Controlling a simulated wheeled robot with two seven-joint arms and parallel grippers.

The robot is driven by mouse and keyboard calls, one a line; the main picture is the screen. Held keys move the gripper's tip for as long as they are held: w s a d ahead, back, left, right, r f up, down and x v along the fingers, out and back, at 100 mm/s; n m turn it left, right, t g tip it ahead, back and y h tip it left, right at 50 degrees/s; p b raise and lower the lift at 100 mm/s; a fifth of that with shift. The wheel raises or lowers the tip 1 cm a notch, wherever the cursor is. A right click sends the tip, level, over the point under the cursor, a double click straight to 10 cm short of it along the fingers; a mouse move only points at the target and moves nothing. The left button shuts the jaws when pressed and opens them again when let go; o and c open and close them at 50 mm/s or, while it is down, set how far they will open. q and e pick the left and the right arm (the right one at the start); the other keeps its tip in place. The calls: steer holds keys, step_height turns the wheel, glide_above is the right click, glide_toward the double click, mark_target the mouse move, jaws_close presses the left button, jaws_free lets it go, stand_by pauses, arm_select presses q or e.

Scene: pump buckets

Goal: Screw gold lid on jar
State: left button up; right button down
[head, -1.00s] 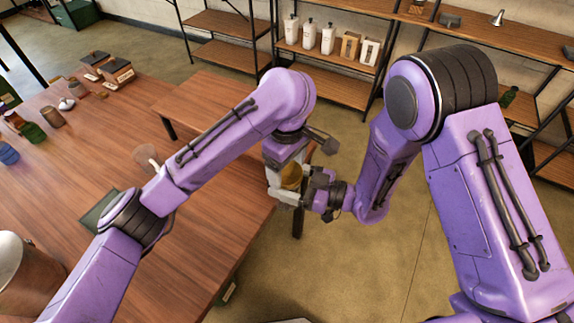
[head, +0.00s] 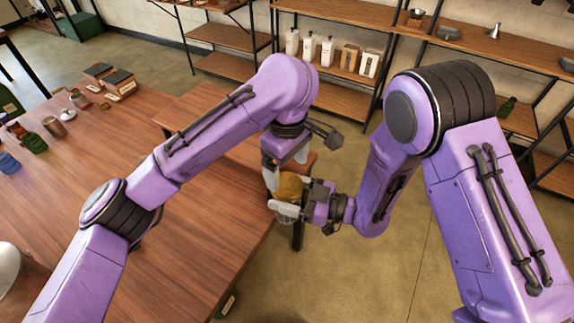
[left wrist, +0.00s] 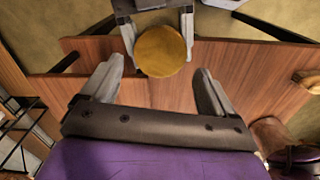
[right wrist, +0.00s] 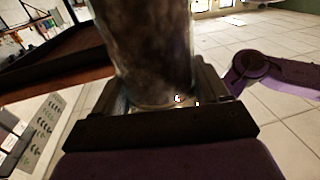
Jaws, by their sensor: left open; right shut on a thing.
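The gold lid (head: 290,187) sits over the top of the jar, near the table's right corner. The left wrist view shows the lid (left wrist: 160,51) from above as a round disc; how tightly it is seated cannot be told. My right gripper (head: 288,211) is shut on the jar from the side. In the right wrist view the glass jar (right wrist: 150,50) has dark contents and stands between the fingers. My left gripper (left wrist: 157,85) is open and empty, pointing down just above the lid. The lid is beyond its fingertips, apart from them in that view.
The wooden table (head: 175,225) fills the left, with several small items at its far left. A metal vessel (head: 18,275) stands at its near left. Shelves with bottles (head: 309,48) line the back wall. The floor at right is open.

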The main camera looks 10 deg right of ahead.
arm_select(q)
steer(key=s+d+n+g+y, duration=0.1)
steer(key=s+n, duration=0.3)
steer(key=n, duration=0.8)
steer(key=s+d+n+g+y, duration=0.15)
steer(key=s+n, duration=0.25)
steer(key=n, duration=0.8)
steer(key=w+r+n, duration=0.1)
steer(key=w+n, duration=0.1)
steer(key=n, duration=0.6)
steer(key=w+a+r+n+t+h, duration=0.1)
steer(key=w+n, duration=0.2)
steer(key=n, duration=0.6)
steer(key=w+a+n+t+h, duration=0.1)
steer(key=w+n, duration=0.1)
steer(key=n, duration=0.7)
steer(key=shift+w+a+r, duration=0.15)
steer(key=shift+r, duration=0.25)
steer(key=shift+w+a+r+n+t+h, duration=0.15)
steer(key=shift+w+r+n+t+h, duration=0.15)
steer(key=shift+n, duration=0.5)
steer(key=shift+f, duration=0.1)
